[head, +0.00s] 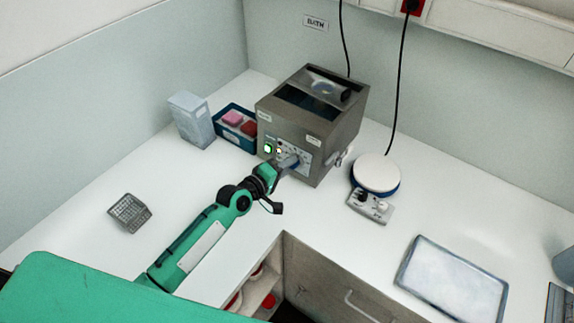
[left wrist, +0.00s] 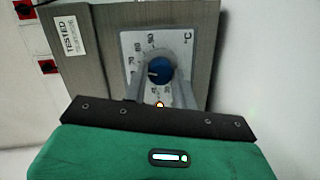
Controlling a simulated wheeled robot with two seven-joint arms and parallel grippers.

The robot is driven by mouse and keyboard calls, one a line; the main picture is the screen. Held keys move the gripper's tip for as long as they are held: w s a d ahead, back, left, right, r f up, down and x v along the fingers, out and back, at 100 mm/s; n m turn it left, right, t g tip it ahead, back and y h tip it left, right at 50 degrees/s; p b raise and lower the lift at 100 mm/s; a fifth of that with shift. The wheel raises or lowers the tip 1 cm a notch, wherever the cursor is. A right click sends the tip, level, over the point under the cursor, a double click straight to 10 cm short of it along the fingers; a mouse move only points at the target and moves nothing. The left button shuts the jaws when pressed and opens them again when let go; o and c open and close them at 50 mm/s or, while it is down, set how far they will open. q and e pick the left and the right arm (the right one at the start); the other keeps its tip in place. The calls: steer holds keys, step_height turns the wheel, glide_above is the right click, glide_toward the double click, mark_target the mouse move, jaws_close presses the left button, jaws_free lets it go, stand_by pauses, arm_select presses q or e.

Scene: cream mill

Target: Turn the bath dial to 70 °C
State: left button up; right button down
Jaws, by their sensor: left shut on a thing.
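The water bath (head: 310,115) is a grey metal box in the back corner of the bench. Its blue bath dial (left wrist: 158,70) sits on a white °C scale plate (left wrist: 128,44) on the front. My left gripper (head: 291,164) is at that plate; in the left wrist view its two fingers (left wrist: 158,76) stand on either side of the dial and are shut on it. A white mark on the dial points to the left side of the scale; the fingers hide part of the numbers, and I cannot read the exact value. My right gripper is not in view.
A green-lit switch (head: 268,149) is left of the dial, and an orange lamp (left wrist: 160,104) is lit below it. A blue box (head: 235,140) stands left of the bath, a round-topped stirrer (head: 376,173) right. A tray (head: 452,282) lies front right.

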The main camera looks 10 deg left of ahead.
arm_select(q)
steer(key=shift+f+m, duration=0.1)
steer(key=shift+m, duration=0.2)
steer(key=o, duration=1)
steer(key=shift+s, duration=0.1)
steer(key=shift+s+a, duration=0.15)
steer(key=shift+s, duration=0.05)
steer(key=b+v, duration=0.3)
steer(key=v, duration=1)
steer(key=shift+r, duration=0.25)
steer(key=shift+a, duration=0.1)
